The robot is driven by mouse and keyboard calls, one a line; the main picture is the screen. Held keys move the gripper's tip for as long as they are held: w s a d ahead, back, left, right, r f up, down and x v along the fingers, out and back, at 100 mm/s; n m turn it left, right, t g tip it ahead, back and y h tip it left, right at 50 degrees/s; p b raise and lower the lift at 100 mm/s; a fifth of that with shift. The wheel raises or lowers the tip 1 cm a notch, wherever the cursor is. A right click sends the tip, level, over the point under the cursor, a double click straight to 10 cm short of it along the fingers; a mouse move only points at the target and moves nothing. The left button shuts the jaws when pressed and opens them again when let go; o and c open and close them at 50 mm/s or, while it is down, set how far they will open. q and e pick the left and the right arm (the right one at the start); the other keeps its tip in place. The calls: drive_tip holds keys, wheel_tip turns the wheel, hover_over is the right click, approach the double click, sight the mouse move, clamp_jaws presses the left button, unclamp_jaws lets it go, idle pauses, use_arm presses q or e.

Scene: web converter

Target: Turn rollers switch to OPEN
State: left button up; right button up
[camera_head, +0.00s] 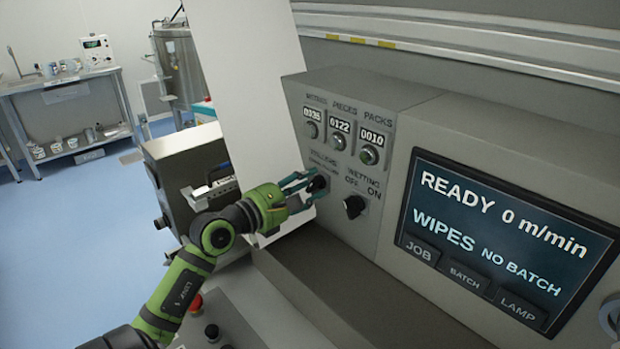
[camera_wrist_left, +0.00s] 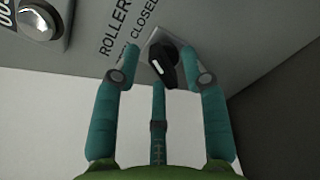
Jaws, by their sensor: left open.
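The rollers switch is a black rotary knob (camera_head: 317,184) on the grey control panel (camera_head: 385,92), under the ROLLERS label. My left gripper (camera_head: 304,187) is at this knob, with its teal fingers open on either side of it. In the left wrist view the knob (camera_wrist_left: 163,66) has a white mark and sits between the open fingertips (camera_wrist_left: 167,65). The words ROLLER and CLOSED show beside it; the rest of the lettering is cut off or hidden. I cannot tell whether a finger touches the knob. My right gripper is not in view.
The wetting knob (camera_head: 355,206) is just right of the rollers switch. Three counters with round buttons (camera_head: 339,141) are above. A screen (camera_head: 500,235) reading READY is at right. A red button (camera_head: 195,303) and a black knob (camera_head: 212,333) are below my arm.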

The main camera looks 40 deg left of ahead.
use_arm(q)
drive_tip(key=shift+w, duration=0.4)
clamp_jaws()
drive_tip(key=shift+r, duration=0.15)
drive_tip(key=shift+r+n+p, duration=0.25)
drive_tip(key=shift+n+p, duration=1)
drive_tip(key=shift+n, duration=0.05)
drive_tip(key=n+p, duration=0.5)
drive_tip(key=n, duration=0.1)
drive_tip(key=shift+f+p, duration=0.1)
drive_tip(key=shift+p, duration=0.3)
drive_tip(key=shift+f+n+p, duration=0.15)
drive_tip(key=shift+n+p, duration=0.5)
drive_tip(key=shift+n, duration=0.2)
drive_tip(key=shift+f+n+p, duration=0.15)
drive_tip(key=shift+n+p, duration=0.5)
drive_tip(key=shift+n, duration=0.2)
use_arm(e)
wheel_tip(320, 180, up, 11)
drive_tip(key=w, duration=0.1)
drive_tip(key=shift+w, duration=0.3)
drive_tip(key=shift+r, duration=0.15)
use_arm(q)
drive_tip(key=shift+f, duration=0.1)
